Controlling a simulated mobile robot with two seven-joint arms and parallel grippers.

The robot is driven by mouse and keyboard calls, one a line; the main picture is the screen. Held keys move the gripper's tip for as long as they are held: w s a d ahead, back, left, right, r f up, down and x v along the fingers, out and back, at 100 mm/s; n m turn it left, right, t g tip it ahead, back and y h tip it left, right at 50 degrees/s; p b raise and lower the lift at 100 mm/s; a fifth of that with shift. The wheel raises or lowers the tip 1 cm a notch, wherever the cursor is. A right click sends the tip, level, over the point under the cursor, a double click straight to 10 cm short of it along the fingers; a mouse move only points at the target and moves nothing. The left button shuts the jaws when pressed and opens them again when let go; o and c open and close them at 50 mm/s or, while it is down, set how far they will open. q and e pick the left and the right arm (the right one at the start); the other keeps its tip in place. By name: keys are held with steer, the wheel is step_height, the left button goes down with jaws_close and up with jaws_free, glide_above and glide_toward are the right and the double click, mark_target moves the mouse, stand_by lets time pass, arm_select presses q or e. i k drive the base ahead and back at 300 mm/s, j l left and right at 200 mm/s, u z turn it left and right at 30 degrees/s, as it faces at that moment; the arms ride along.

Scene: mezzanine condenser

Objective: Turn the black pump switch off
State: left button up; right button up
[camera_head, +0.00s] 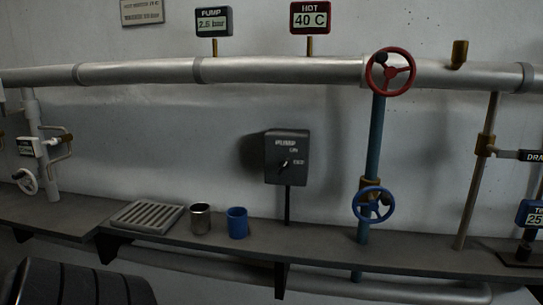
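The black pump switch (273,168) is a dark box on a thin post above the shelf, near the middle of the view. Its face carries the word PUMP and two smaller marks that look like ON and OFF. A small dark knob (285,163) with a light pointer sits on the face, but its exact setting is too small to tell. Neither of my grippers is in view. Nothing touches the switch.
A grey shelf (330,250) runs below, with a drain grate (147,216), a metal cup (200,218) and a blue cup (237,222). Red (390,71) and blue (374,204) handwheels stand right of the switch. A dark ribbed shape (75,285) fills the lower left.

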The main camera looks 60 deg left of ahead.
mark_target(284, 165)
steer(key=u, duration=1.65)
